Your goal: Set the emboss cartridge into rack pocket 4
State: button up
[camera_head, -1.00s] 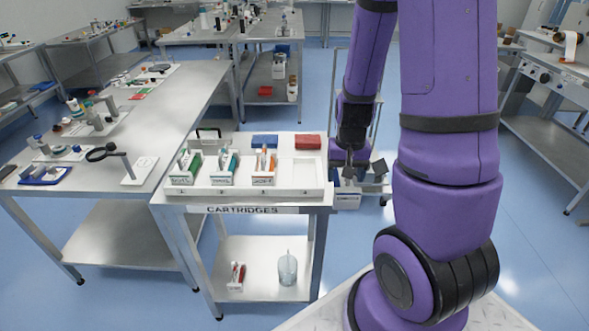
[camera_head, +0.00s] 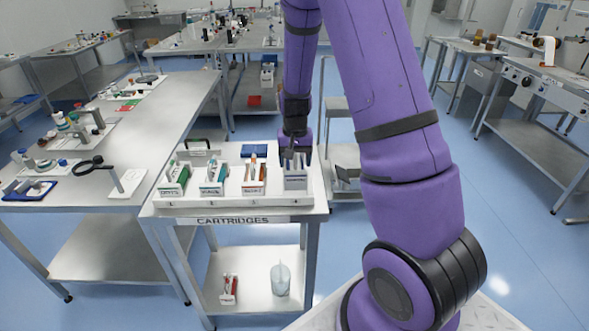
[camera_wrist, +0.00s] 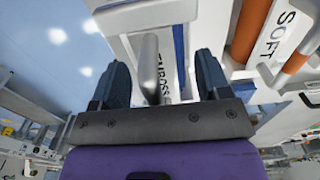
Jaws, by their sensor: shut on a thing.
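My gripper (camera_head: 297,155) points down over the right end of the white cartridge rack (camera_head: 181,202). It is shut on the emboss cartridge (camera_head: 296,182), a grey-white block at pocket 4. In the wrist view, my gripper (camera_wrist: 161,82) has its fingers either side of the cartridge's grey grip (camera_wrist: 150,65), and the EMBOSS label (camera_wrist: 163,76) shows between them. The cartridge looks upright. I cannot tell whether it rests on the pocket floor. Most of pocket 4 is hidden by the cartridge.
Cartridges with green (camera_head: 174,178), teal (camera_head: 214,177) and orange (camera_head: 255,178) parts fill the other pockets. The orange one, marked SOFT (camera_wrist: 280,35), is close beside my gripper. A blue box (camera_head: 254,151) lies behind. A steel bench (camera_head: 178,115) stands left.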

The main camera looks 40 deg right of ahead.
jog(key=shift+w+f, duration=0.15)
jog(key=shift+f, duration=1.65)
jog(key=shift+f, duration=0.1)
jog(key=o, duration=1.2)
